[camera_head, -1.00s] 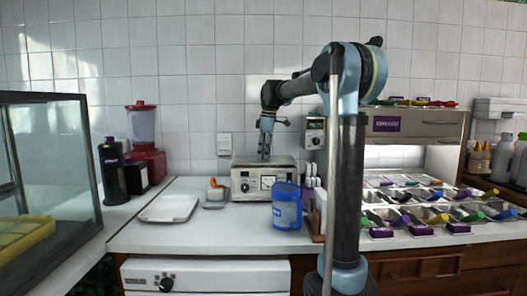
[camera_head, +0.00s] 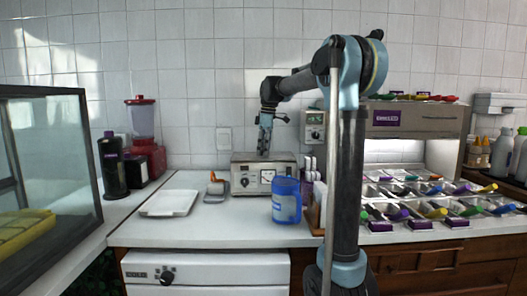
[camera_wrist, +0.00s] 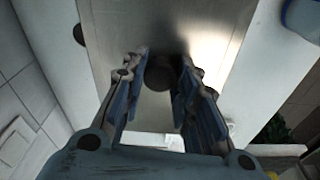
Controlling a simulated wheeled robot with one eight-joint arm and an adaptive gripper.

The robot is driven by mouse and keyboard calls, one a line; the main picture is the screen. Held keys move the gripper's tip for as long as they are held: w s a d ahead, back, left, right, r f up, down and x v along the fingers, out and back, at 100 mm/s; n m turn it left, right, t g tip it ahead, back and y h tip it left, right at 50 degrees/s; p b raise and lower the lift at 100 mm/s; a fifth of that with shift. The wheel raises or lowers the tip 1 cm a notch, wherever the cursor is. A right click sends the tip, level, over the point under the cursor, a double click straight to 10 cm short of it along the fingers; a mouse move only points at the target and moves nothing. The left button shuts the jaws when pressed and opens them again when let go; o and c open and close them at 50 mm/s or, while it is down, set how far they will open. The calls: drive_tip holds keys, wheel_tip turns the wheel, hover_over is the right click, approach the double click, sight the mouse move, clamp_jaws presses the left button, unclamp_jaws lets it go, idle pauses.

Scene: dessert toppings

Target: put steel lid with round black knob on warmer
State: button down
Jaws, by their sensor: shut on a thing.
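The warmer (camera_head: 252,181) is a boxy steel unit with dials on its front, standing on the counter against the tiled wall. My gripper (camera_head: 264,152) points down at the warmer's top in the head view. In the wrist view my gripper (camera_wrist: 160,85) has its two blue-grey fingers on either side of the round black knob (camera_wrist: 159,76), shut on it. Flat steel of the lid (camera_wrist: 130,40) shows around the knob. The head view is too small to tell whether the lid touches the warmer.
A blue tub (camera_head: 287,207) stands in front of the warmer, to the right. A white tray (camera_head: 169,203) and a small orange-handled item (camera_head: 215,187) lie to the left. Topping bins (camera_head: 430,205) fill the right side. The counter's front left is clear.

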drive_tip(key=c, duration=1.2)
unclamp_jaws()
drive_tip(key=shift+r, duration=3.5)
